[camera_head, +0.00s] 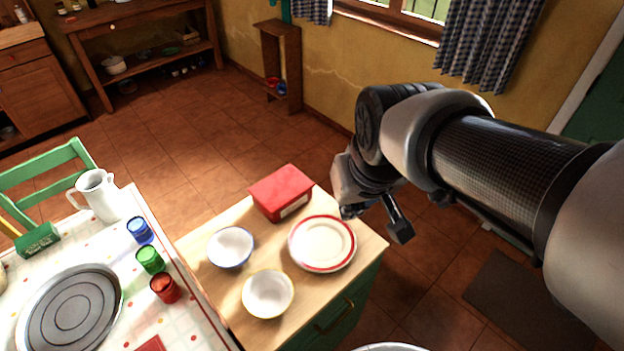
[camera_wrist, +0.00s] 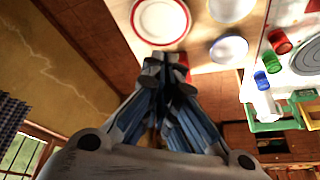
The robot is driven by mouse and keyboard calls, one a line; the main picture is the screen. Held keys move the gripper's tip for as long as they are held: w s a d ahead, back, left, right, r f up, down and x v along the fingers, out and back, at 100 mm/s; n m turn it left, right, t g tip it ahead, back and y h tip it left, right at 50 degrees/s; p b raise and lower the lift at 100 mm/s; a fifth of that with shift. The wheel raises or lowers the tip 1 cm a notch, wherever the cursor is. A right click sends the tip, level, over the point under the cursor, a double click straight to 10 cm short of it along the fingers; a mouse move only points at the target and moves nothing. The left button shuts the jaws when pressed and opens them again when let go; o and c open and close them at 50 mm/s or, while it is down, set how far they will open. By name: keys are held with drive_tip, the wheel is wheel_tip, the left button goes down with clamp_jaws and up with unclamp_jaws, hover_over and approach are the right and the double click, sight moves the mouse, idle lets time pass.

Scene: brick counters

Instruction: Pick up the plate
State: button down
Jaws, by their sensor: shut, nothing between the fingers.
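The plate (camera_head: 322,243) is white with a red rim and lies flat on the wooden counter top (camera_head: 207,287), near its right edge. It also shows in the wrist view, where the plate (camera_wrist: 160,18) is cut by the top edge. My gripper (camera_wrist: 166,68) is shut and empty. In the head view it is above and to the right of the plate, apart from it, close to the counter's edge. In the wrist view the fingertips show just below the plate's rim and partly hide a red box.
The red box (camera_head: 282,192) stands behind the plate. Two bowls, one blue-rimmed (camera_head: 231,247) and one yellow-rimmed (camera_head: 268,294), sit left of it. A table with a white jug (camera_head: 97,195), coloured cups and a grey round tray (camera_head: 70,312) stands further left.

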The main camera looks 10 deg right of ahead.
drive_tip(key=w+d+f, duration=0.1)
drive_tip(key=w+f, duration=0.8)
drive_tip(key=w, duration=0.6)
drive_tip(key=shift+g, duration=0.3)
drive_tip(key=w+b+x, duration=0.1)
drive_tip(key=x, duration=0.7)
drive_tip(key=w+b+x, duration=0.1)
drive_tip(key=x, duration=0.8)
drive_tip(key=w+d+r+b+x, duration=0.1)
drive_tip(key=x, duration=0.7)
drive_tip(key=shift+w+d+f, duration=0.1)
drive_tip(key=shift+f, duration=0.3)
